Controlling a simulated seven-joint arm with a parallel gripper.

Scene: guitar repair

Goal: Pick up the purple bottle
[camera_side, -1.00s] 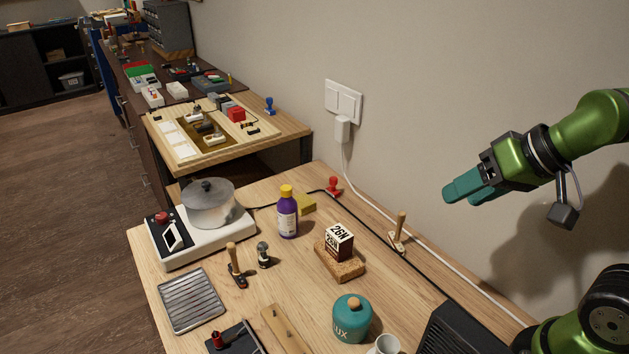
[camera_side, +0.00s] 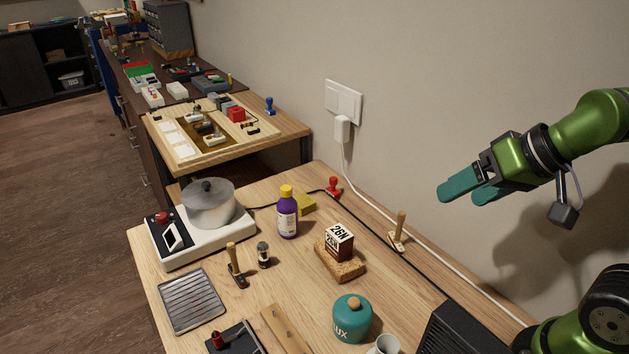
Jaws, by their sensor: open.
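The purple bottle (camera_side: 288,222) has a yellow cap and a pale label. It stands upright on the wooden table (camera_side: 290,297), left of the middle of the picture, with a yellow block (camera_side: 305,205) just behind it to the right. My gripper (camera_side: 457,195) has teal fingers, held open and empty. It is in the air at the right, well above the table and far to the right of the bottle.
A hot plate with a grey pot (camera_side: 210,204) stands left of the bottle. A cable runs along the wall side.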

